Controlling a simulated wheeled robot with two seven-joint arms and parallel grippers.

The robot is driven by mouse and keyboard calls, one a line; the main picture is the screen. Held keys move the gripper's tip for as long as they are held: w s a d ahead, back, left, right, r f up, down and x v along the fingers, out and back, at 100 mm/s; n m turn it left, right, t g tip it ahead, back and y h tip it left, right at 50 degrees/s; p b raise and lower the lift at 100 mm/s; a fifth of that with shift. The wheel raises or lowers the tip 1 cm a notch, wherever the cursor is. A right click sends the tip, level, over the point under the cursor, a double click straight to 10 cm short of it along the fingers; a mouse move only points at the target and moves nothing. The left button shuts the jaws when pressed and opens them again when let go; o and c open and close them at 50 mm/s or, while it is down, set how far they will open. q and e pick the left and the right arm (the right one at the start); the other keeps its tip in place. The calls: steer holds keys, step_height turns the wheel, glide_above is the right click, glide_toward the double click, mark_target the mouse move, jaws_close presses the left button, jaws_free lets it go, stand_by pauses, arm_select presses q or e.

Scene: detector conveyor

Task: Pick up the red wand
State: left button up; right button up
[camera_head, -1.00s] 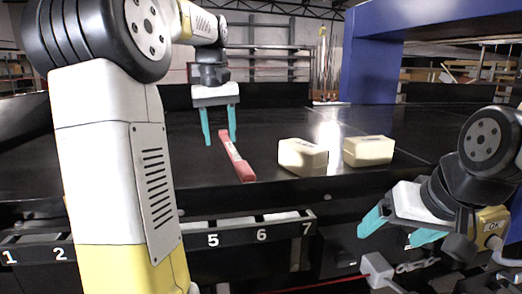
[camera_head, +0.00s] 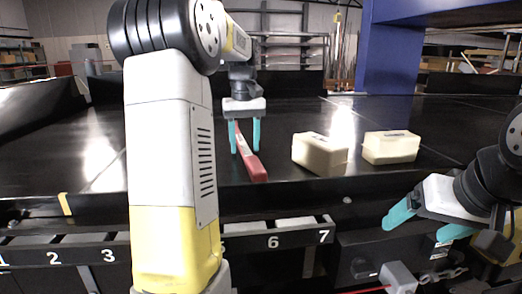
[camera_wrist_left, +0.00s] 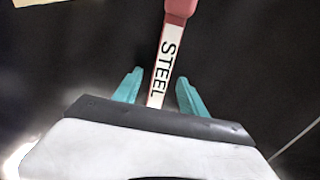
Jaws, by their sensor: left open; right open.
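The red wand (camera_head: 254,166) lies on the black conveyor surface, pointing away from me. In the left wrist view the wand (camera_wrist_left: 179,8) shows a white label reading STEEL. My left gripper (camera_head: 245,151) is open, with its teal fingers pointing down on either side of the wand. In the left wrist view the left gripper (camera_wrist_left: 160,88) has the labelled part of the wand between its fingers, with gaps on both sides. The wand's far end is hidden by the gripper there. My right gripper (camera_head: 420,228) is open and empty, in front of the conveyor at the right.
Two cream blocks, one nearer (camera_head: 320,155) and one farther right (camera_head: 391,147), sit on the conveyor right of the wand. A numbered rack (camera_head: 290,239) runs along the conveyor's front. A blue post (camera_head: 388,58) stands behind. The conveyor left of the wand is clear.

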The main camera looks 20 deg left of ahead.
arm_select(q)
jaws_close()
steer(key=shift+r, duration=0.1)
stand_by(0.4)
